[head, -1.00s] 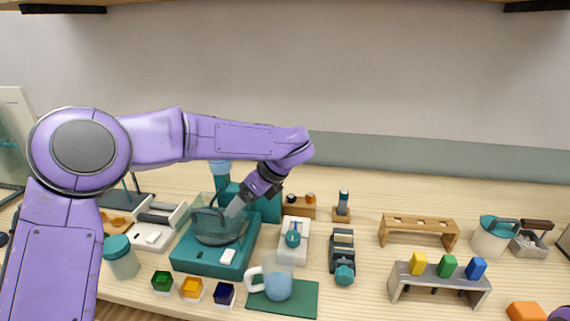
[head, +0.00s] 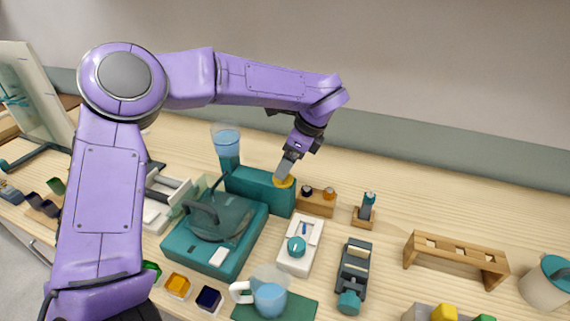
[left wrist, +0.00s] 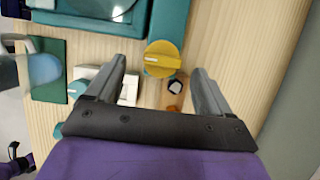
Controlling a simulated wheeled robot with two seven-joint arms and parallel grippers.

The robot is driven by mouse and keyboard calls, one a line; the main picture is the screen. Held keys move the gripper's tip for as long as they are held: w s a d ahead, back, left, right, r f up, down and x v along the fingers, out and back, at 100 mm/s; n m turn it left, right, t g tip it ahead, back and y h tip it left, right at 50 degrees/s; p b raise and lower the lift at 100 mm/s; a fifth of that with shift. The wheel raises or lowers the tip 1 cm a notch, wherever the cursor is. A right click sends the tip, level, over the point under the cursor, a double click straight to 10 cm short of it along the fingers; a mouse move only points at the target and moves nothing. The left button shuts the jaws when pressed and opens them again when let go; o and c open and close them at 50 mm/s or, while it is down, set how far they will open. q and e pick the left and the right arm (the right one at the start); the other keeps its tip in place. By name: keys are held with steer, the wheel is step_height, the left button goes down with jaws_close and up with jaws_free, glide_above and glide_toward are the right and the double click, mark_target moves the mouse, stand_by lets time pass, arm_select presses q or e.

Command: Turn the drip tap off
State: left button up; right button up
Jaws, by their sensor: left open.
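The drip tap's yellow round knob (head: 284,182) sits at the right end of a teal block (head: 252,190). A clear vessel of blue liquid (head: 227,141) stands at the block's left end. In the left wrist view the knob (left wrist: 164,60) shows a white mark pointing left. My left gripper (head: 286,170) is at the knob, pointing down. In the wrist view its fingers (left wrist: 160,80) are spread, one on each side of the knob, with nothing held. I cannot tell whether they touch it. My right gripper is not in view.
A wooden stand with dark and orange pegs (head: 317,203) is close beside the knob. A teal device with a clear lid (head: 217,217) is in front. A white device with a teal knob (head: 299,246) and a glass mug (head: 268,292) are nearer. The wall is behind.

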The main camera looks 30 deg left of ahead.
mark_target(286, 178)
arm_select(q)
steer(key=x, duration=0.3)
steer(key=shift+w+f+p, duration=0.3)
steer(key=shift+w+f, duration=0.1)
steer(key=shift+s+a, duration=0.1)
steer(key=shift+s, duration=0.15)
steer(key=shift+w, duration=0.1)
steer(key=c, duration=1)
steer(key=shift+c, duration=0.2)
